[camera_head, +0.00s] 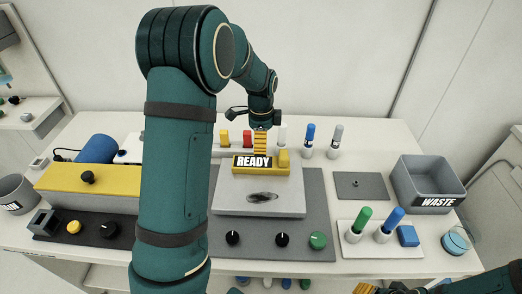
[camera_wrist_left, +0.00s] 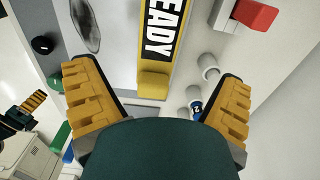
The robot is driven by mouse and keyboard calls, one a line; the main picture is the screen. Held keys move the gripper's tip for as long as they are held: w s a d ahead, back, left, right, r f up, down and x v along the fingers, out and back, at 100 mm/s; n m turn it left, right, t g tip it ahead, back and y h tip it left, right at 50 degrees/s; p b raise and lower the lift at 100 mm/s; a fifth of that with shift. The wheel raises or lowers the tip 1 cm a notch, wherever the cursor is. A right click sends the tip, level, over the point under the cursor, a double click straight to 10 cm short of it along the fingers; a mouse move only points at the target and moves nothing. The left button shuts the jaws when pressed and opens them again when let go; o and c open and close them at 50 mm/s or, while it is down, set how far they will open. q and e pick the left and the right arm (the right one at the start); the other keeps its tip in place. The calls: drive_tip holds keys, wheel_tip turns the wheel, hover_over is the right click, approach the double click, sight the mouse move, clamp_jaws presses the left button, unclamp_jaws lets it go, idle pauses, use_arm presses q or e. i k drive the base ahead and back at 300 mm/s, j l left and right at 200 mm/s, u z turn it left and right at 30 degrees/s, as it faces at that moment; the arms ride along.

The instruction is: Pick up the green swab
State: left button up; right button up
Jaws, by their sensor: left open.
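The green swab (camera_head: 363,217), as I take it, is an upright green stick on a white plate (camera_head: 350,248) at the front right, beside a similar blue one (camera_head: 393,219). A green shape (camera_wrist_left: 60,138) by the left finger in the wrist view may be it, but I cannot tell. My left gripper (camera_head: 260,140) is open and empty above the yellow READY block (camera_head: 262,168), left of and behind the green swab. It also shows in the wrist view (camera_wrist_left: 156,80). Yellow fingers of my right gripper (camera_head: 366,288) show at the bottom edge, mostly cut off.
A blue block (camera_head: 408,236) sits on the white plate. A grey WASTE bin (camera_head: 432,180) stands behind it to the right. Several coloured upright pieces, including a blue one (camera_head: 309,138), line the back. A green knob (camera_head: 318,240) lies left of the plate.

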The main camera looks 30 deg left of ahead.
sight(365, 213)
drive_tip(key=k, duration=1)
